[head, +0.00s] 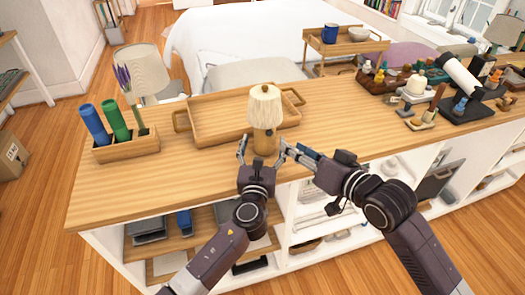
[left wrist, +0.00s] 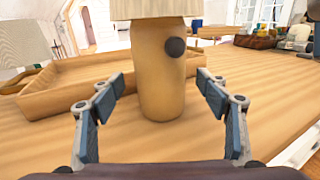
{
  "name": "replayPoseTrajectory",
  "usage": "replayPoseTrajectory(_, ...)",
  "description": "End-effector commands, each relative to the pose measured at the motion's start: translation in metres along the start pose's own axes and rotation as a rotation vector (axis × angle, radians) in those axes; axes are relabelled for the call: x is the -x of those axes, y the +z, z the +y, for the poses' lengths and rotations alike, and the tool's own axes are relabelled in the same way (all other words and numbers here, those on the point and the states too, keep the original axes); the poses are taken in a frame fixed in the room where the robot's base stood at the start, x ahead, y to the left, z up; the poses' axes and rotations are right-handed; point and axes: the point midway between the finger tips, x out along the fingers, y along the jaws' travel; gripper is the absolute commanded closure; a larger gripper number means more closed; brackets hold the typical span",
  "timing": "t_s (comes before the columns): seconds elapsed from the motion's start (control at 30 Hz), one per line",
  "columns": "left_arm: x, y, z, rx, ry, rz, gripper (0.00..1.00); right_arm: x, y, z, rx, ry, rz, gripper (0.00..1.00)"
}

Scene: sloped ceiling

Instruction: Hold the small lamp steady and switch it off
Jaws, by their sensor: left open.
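The small lamp (head: 265,107) stands upright on the wooden counter, with a cream pleated shade and a light wooden base. In the left wrist view its rounded base (left wrist: 160,95) carries a dark round knob (left wrist: 175,47) on the upper right side. My left gripper (head: 262,143) is open, with one finger on each side of the base. In the left wrist view gaps show between both fingers and the base. My right gripper (head: 290,150) is just right of the base, pointing left; its finger opening is too small to tell. Its contact with the lamp is unclear.
A wooden tray (head: 205,135) lies behind and left of the lamp. A larger lamp (head: 142,72) and a wooden holder (head: 125,148) with blue and green cylinders stand at left. Bottles and a dark stand (head: 468,108) occupy the right. Counter between them is clear.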

Motion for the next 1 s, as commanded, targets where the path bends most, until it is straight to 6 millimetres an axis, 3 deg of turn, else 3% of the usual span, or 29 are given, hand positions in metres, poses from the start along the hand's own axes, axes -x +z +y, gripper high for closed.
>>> replayPoseTrajectory(0.3, -0.03, 0.0, -0.001, 0.001, -0.002, 0.0, 0.31, 0.0, 0.0, 0.0, 0.0, 0.0, 0.0, 0.71)
replayPoseTrajectory(0.67, -0.034, 0.0, -0.001, 0.001, -0.002, 0.0, 0.31, 0.0, 0.0, 0.0, 0.0, 0.0, 0.0, 0.71)
replayPoseTrajectory(1.0, -0.033, 0.0, -0.001, 0.001, -0.002, 0.0, 0.69, 0.0, 0.0, 0.0, 0.0, 0.0, 0.0, 0.71)
